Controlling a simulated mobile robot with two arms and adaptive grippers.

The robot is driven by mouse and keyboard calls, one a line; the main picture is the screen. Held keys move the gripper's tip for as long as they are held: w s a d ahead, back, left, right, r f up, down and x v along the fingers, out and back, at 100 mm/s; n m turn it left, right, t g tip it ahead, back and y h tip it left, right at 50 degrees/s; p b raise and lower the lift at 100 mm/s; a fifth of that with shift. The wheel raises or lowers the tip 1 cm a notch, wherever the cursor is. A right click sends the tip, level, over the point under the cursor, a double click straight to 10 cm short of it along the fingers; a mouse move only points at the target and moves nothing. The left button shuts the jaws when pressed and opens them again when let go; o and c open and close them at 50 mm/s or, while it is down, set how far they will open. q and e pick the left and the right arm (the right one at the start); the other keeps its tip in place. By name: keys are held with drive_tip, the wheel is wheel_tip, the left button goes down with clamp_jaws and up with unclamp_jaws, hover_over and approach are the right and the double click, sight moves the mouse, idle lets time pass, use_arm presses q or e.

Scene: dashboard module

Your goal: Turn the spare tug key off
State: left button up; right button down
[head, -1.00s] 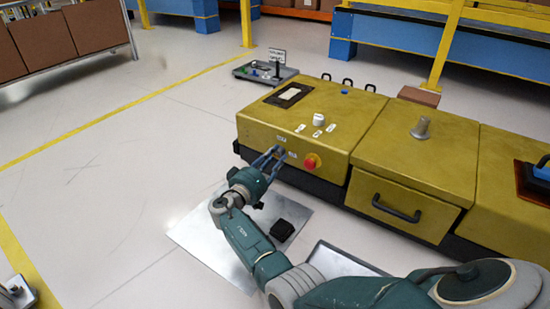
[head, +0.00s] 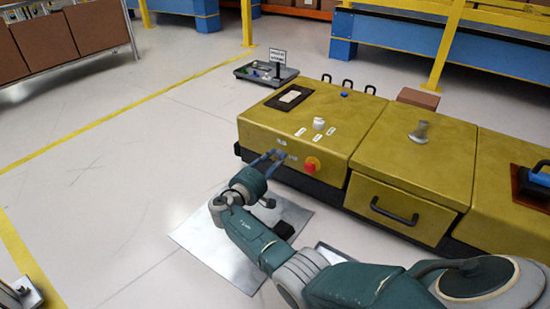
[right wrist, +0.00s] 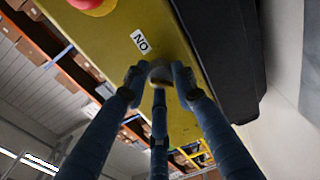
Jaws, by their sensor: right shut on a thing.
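The yellow dashboard module (head: 395,140) stands on the floor, with a red stop button (head: 312,163) on its front face. My right gripper (head: 275,158) is at that face, left of the button. In the right wrist view its blue fingers (right wrist: 158,82) are shut around a small grey key head (right wrist: 161,72) on the yellow panel. The fingers hide most of the key, so I cannot tell its exact angle. A white label (right wrist: 140,42) beside the key shows "ON" upside down.
A white knob (head: 318,124) and small labels sit on the module's top. A drawer handle (head: 394,211) sticks out at right. A metal sheet (head: 205,240) and a black block (head: 284,230) lie below my arm.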

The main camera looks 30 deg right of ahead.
drive_tip(key=shift+s+d+f+n+g+p, duration=0.1)
drive_tip(key=shift+n+g+p, duration=0.3)
drive_tip(key=shift+n, duration=1.8)
drive_tip(key=shift+s+n+g+p, duration=0.15)
drive_tip(key=shift+n+p, duration=0.35)
drive_tip(key=shift+n, duration=1.7)
drive_tip(key=shift+w, duration=0.1)
drive_tip(key=c, duration=1.4)
unclamp_jaws()
drive_tip(key=shift+d, duration=0.1)
drive_tip(key=shift+a, duration=0.2)
drive_tip(key=v, duration=1.1)
drive_tip(key=shift+a, duration=0.35)
